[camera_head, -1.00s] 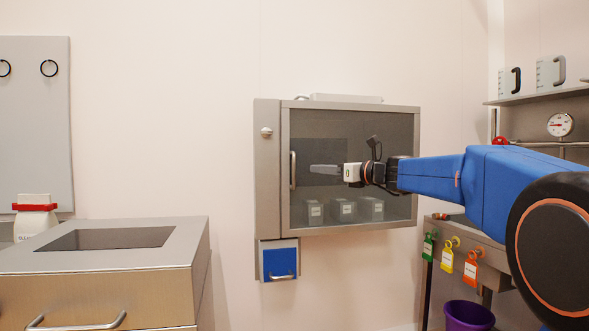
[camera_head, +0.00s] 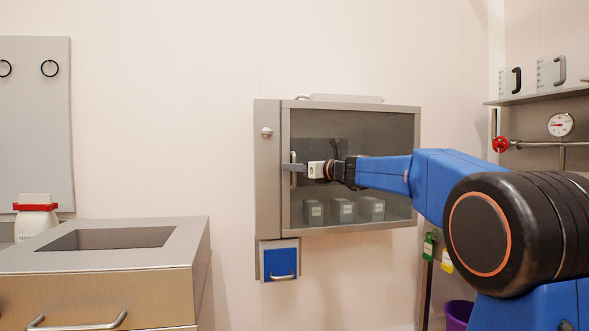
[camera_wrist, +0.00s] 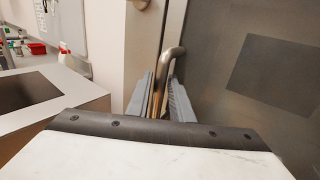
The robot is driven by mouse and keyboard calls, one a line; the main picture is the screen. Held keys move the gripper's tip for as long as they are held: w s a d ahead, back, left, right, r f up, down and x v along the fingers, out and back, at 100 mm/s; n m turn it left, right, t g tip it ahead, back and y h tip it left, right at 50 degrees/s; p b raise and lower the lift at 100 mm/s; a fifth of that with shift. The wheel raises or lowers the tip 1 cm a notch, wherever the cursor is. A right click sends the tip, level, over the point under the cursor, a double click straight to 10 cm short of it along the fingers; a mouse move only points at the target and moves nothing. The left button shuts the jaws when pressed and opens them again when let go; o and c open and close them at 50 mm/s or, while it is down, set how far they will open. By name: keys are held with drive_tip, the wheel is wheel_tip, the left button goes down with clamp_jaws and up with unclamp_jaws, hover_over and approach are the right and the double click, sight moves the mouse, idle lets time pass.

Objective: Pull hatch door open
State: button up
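The hatch door (camera_head: 390,135) is a dark glass panel in a metal frame on the wall cabinet, and it looks closed. Its upright metal handle (camera_head: 293,158) is at the door's left side. My gripper (camera_head: 294,167) is at the handle, reaching in from the right. In the wrist view the curved handle (camera_wrist: 172,58) stands between my two grey fingers (camera_wrist: 161,98), one on each side. The fingers look slightly apart from the bar, so the gripper seems open around it. The handle's lower part is hidden behind my gripper.
Small labelled boxes (camera_head: 343,210) show through the glass. A blue-fronted chute (camera_head: 279,262) hangs below the cabinet's left side. A metal counter unit (camera_head: 130,262) with a recessed opening stands at the lower left. A shelf (camera_head: 540,95) and gauge (camera_head: 560,125) are at the right.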

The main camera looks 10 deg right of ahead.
drive_tip(key=shift+c, duration=0.7)
clamp_jaws()
drive_tip(key=shift+s, duration=0.15)
